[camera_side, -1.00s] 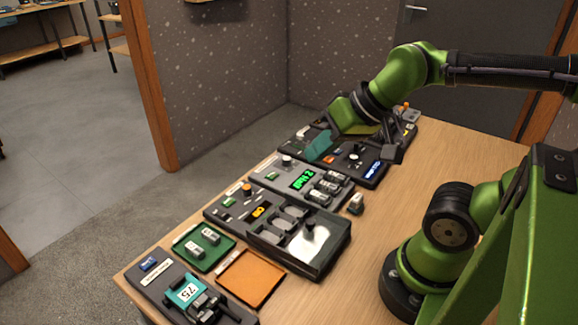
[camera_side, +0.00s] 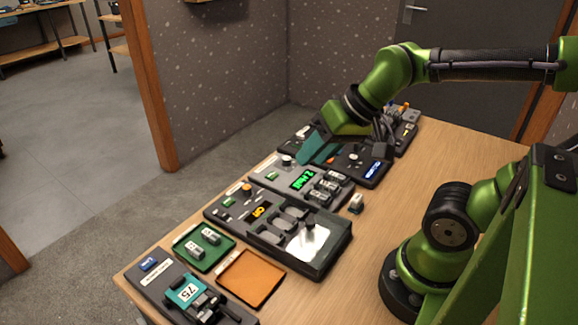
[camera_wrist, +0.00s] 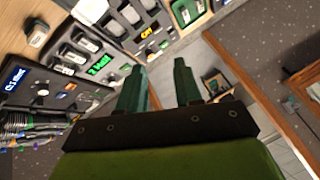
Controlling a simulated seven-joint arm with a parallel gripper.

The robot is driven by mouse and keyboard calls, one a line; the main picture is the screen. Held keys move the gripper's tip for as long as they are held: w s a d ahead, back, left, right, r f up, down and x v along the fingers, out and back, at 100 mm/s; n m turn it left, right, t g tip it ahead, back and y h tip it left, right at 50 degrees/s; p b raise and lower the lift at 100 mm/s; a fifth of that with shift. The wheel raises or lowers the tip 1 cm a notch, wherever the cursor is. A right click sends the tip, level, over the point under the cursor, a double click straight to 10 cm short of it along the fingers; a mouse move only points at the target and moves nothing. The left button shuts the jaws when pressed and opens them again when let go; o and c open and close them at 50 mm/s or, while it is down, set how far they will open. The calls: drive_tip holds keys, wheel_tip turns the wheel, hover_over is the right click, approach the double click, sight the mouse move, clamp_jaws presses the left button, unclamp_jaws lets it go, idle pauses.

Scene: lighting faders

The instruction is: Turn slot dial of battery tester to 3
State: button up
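The battery tester is most likely the grey panel (camera_side: 263,178) with a green lit display (camera_side: 303,179) and several battery cells in slots; the display also shows in the wrist view (camera_wrist: 100,64). A small round knob (camera_side: 287,160) stands at the panel's far left corner, apparently its slot dial. Its pointer setting is too small to read. My gripper (camera_side: 306,156) is just right of this knob in the side view, fingers tilted down; whether it touches cannot be told. In the wrist view its two teal fingers (camera_wrist: 160,66) are apart with nothing between them.
A panel with an orange knob (camera_side: 247,189) and an open-topped box lie nearer. A loose cell (camera_side: 356,203) stands on the table (camera_side: 430,190).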

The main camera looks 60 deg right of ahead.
drive_tip(key=shift+o, duration=1.4)
drive_tip(key=w+d+m+g, duration=0.1)
drive_tip(key=w+d+g, duration=0.1)
drive_tip(key=w+d, duration=0.5)
drive_tip(key=w+f, duration=0.1)
drive_tip(key=w, duration=0.2)
drive_tip(key=shift+d+g+h, duration=0.3)
drive_tip(key=shift+g, duration=0.1)
drive_tip(key=n+g+h, duration=0.1)
drive_tip(key=n+g, duration=0.1)
drive_tip(key=g, duration=0.2)
hover_over(286, 158)
drive_tip(key=shift+f, duration=1.4)
wheel_tip(286, 158, down, 16)
drive_tip(key=shift+d+f, duration=0.1)
drive_tip(key=shift+f, duration=0.1)
clamp_jaws()
